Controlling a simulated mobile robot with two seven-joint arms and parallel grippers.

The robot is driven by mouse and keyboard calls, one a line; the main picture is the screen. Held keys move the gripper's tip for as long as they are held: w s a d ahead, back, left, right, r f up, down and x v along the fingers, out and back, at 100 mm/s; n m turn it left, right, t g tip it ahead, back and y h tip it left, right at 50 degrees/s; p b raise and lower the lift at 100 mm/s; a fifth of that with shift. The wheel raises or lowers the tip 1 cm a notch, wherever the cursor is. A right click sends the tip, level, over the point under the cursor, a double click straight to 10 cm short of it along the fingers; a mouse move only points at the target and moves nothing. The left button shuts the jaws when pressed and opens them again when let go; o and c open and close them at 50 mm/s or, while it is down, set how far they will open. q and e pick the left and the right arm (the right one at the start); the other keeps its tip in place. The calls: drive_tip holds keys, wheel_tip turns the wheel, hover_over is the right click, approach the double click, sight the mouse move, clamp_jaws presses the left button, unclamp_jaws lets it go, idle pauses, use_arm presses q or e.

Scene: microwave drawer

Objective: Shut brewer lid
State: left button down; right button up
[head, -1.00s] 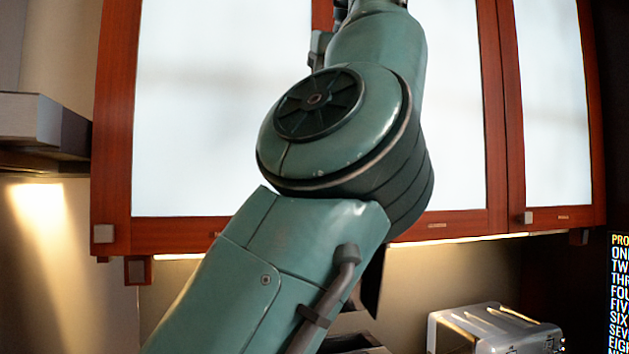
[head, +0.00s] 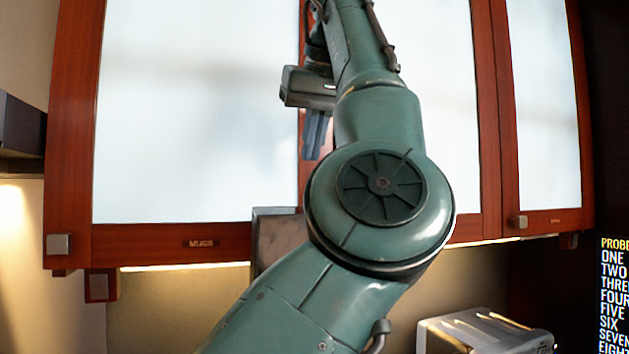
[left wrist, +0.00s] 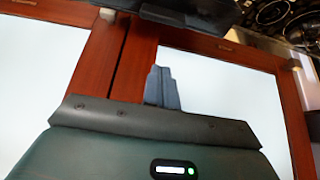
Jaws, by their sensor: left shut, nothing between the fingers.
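My left gripper (head: 315,135) points downward in front of the upper cabinet in the head view, its blue-grey fingers together and empty. In the left wrist view the fingers (left wrist: 162,87) also show closed, against the cabinet doors. A grey-brown upright panel (head: 277,238) stands below and left of the gripper, partly behind my left arm, and may be the raised brewer lid. The gripper is apart from it. A dark shape at the top of the left wrist view (left wrist: 190,14) may be the same panel. The brewer's body is hidden or out of frame. My right gripper is not in view.
Wooden cabinets with frosted doors (head: 200,110) fill the background; one is labelled MUGS. A metal toaster (head: 485,332) stands at lower right beside a text screen (head: 615,295). A dark hood (head: 20,130) is at far left. A stove (left wrist: 285,18) shows in the left wrist view.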

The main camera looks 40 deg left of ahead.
use_arm(q)
drive_tip(key=f, duration=0.5)
drive_tip(key=shift+s+d+f, duration=0.15)
drive_tip(key=shift+d+f, duration=0.2)
drive_tip(key=shift+a+f, duration=0.1)
